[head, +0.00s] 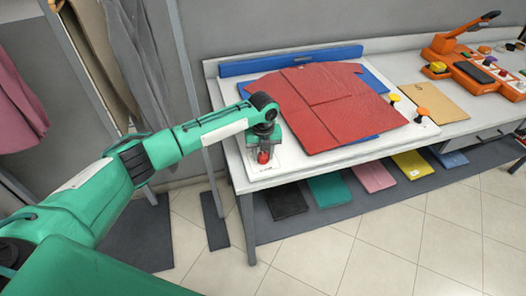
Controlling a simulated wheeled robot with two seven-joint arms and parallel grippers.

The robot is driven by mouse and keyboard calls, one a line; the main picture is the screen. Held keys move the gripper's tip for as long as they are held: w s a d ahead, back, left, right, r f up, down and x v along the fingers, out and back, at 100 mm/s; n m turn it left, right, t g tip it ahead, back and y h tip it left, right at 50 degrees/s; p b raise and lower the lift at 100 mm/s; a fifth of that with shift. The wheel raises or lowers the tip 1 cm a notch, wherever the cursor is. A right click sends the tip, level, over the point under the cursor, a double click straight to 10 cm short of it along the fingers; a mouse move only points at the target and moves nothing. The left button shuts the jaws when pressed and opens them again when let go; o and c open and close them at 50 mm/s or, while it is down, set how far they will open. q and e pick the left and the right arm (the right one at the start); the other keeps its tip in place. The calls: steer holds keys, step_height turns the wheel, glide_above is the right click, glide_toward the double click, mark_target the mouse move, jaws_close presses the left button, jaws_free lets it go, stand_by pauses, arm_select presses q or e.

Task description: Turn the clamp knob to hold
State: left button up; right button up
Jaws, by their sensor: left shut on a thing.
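The clamp knob (264,157) is red and sits at the left front of a white board (300,165) on the table. My left gripper (264,152) is pointed down over the knob and shut on it. The gripper body hides most of the knob, so its turned position cannot be told. A red garment (320,100) lies flat on a blue sheet (372,137) on the board. A long blue bar (290,61) lies along the back edge. My right gripper is out of view.
A yellow knob (394,98) and an orange knob (421,111) stand right of the garment. A tan folder (433,100) and an orange machine (470,65) with a lever are farther right. Coloured folded pieces (328,190) lie under the table. Clothes (15,105) hang at left.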

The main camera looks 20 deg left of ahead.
mark_target(263, 155)
arm_select(q)
steer(key=m, duration=0.3)
steer(key=shift+m, duration=2.2)
steer(key=o, duration=1)
step_height(263, 155, up, 14)
steer(key=b, duration=0.3)
steer(key=shift+f, duration=0.1)
